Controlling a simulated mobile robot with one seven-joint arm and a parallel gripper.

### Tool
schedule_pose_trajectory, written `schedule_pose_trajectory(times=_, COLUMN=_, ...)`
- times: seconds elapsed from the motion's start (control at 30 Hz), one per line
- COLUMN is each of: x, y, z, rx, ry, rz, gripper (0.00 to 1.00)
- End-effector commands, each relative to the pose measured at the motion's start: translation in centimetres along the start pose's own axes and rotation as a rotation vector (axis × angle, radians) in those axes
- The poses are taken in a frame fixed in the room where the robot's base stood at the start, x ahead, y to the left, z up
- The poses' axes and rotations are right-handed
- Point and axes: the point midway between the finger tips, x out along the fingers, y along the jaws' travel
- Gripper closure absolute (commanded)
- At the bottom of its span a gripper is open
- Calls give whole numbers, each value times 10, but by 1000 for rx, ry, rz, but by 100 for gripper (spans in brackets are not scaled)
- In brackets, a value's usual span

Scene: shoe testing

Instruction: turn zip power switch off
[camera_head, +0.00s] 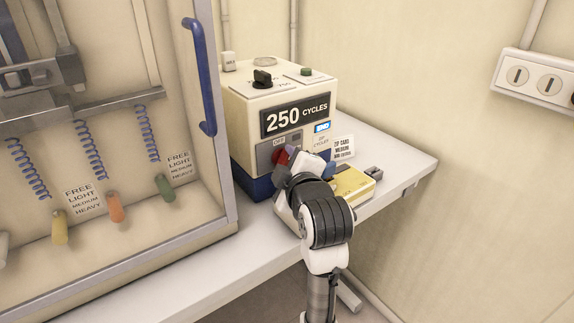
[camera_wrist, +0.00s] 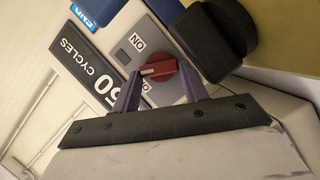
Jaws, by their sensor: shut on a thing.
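The zip power switch is a red rotary knob (camera_head: 280,157) on a grey plate on the front of the cream "250 CYCLES" box (camera_head: 257,97). In the wrist view the red knob (camera_wrist: 157,69) sits between my two purple-grey fingers, with small labels on the plate beside it; one reads ON. My gripper (camera_wrist: 160,76) is shut on the knob. In the head view my gripper (camera_head: 293,163) reaches the lower front of the box, and the white and black wrist hides part of the knob and plate.
A yellow device (camera_head: 352,185) and a "ZIP CARD" sign (camera_head: 343,147) stand right of my wrist. A glass-fronted cabinet with a blue handle (camera_head: 200,75) stands close on the left. A black knob (camera_head: 263,79) tops the box. The white bench (camera_head: 400,155) is clear at right.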

Motion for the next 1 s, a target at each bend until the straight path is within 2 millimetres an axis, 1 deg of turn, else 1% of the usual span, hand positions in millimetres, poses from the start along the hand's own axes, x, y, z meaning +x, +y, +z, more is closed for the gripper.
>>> schedule_pose_trajectory(times=0.03, x=0, y=0, z=-1, rx=-1, ry=3, rz=0, gripper=54)
schedule_pose_trajectory(times=0.17, x=0, y=0, z=-1, rx=-1, ry=2, rz=0, gripper=37)
schedule_pose_trajectory(times=0.2, x=0, y=0, z=-1, rx=-1, ry=2, rz=0, gripper=35)
schedule_pose_trajectory(times=0.5, x=-2, y=0, z=0, rx=0, ry=1, rz=1, gripper=35)
schedule_pose_trajectory(times=0.57, x=-6, y=0, z=0, rx=1, ry=0, rz=2, gripper=35)
schedule_pose_trajectory(times=0.67, x=-20, y=0, z=1, rx=0, ry=0, rz=4, gripper=35)
schedule_pose_trajectory(times=0.7, x=-28, y=0, z=1, rx=-1, ry=0, rz=4, gripper=35)
schedule_pose_trajectory(times=0.73, x=-30, y=-2, z=2, rx=-2, ry=0, rz=4, gripper=35)
schedule_pose_trajectory(times=0.8, x=-30, y=-4, z=3, rx=-1, ry=4, rz=4, gripper=35)
schedule_pose_trajectory(times=1.0, x=-39, y=-4, z=3, rx=-1, ry=7, rz=4, gripper=35)
